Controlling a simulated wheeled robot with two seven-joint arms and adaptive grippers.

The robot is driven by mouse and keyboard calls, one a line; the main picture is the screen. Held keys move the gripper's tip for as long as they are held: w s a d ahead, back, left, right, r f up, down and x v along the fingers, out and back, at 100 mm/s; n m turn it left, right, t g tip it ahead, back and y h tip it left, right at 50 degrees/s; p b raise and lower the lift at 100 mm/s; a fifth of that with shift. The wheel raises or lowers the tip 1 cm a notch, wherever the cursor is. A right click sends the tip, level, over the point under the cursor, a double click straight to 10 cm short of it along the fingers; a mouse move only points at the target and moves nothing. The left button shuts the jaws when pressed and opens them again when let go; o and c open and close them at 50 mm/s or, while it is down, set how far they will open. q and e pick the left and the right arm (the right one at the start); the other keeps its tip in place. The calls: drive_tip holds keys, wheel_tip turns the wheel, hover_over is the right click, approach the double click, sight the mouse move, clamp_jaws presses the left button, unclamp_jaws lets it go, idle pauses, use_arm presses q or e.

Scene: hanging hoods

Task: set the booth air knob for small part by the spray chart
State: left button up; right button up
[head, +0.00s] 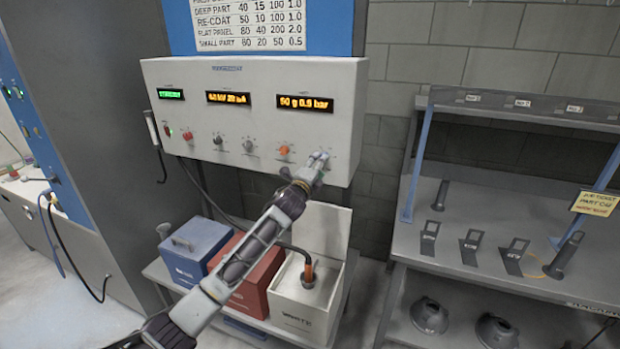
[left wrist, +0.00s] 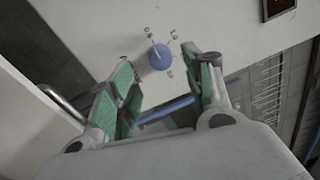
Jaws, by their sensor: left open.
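The white control panel (head: 230,115) has an amber right display (head: 304,103) showing 50 g and a bar value I cannot read surely. An orange knob (head: 284,150) sits below it. My left gripper (head: 314,166) is at the panel's lower right. In the left wrist view my left gripper (left wrist: 166,82) is open, its green-padded fingers either side of a blue knob (left wrist: 161,57) with a pale pointer. Contact cannot be told. My right gripper is not in view.
Two grey knobs (head: 248,146) and a red button (head: 187,135) are further left on the panel. Below stand blue (head: 195,250), red (head: 245,275) and white (head: 305,300) boxes. A grey rack (head: 480,240) with stands is at the right.

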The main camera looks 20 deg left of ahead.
use_arm(q)
drive_tip(key=s, duration=0.7)
drive_tip(key=shift+a+f, duration=0.2)
idle(0.5)
